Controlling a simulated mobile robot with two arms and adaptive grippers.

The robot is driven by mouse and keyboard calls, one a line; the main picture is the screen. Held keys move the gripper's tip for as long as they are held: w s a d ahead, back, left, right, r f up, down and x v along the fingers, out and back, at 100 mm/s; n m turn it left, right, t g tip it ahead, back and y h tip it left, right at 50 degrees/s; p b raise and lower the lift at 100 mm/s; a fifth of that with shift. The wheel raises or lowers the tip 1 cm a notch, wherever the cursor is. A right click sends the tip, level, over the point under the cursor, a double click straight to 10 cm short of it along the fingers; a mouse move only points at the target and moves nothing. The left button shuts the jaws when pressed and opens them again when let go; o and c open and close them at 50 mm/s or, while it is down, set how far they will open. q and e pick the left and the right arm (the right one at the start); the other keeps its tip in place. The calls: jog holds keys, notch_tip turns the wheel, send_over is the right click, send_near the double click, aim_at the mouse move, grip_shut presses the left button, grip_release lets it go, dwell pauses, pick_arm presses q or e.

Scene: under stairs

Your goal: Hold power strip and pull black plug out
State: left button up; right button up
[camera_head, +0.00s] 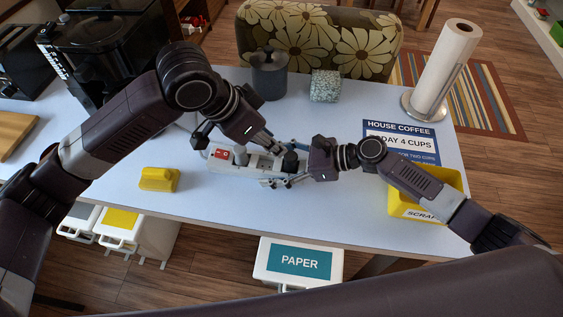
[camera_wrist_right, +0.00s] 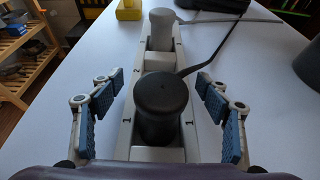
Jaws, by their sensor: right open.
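The pale power strip (camera_head: 228,166) lies on the table with a red switch at its left end. A black plug (camera_head: 290,161) stands upright in its right part, in the socket marked 1 in the right wrist view (camera_wrist_right: 162,108). A grey plug (camera_head: 241,156) stands in the socket marked 2 (camera_wrist_right: 161,30). My right gripper (camera_head: 279,166) is open, its blue-padded fingers on both sides of the black plug, apart from it. My left gripper (camera_head: 270,143) reaches down to the strip's far side, near its middle; its fingertips are partly hidden and its opening is unclear.
A yellow object (camera_head: 159,179) lies left of the strip. A grey pot (camera_head: 269,76) and a speckled block (camera_head: 325,86) stand behind. A yellow scrap bin (camera_head: 407,204), a coffee sign (camera_head: 399,129) and a paper towel roll (camera_head: 446,65) are on the right. The front table surface is clear.

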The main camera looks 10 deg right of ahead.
jog(key=shift+a, duration=0.1)
grip_shut()
dwell(0.9)
dwell(1.1)
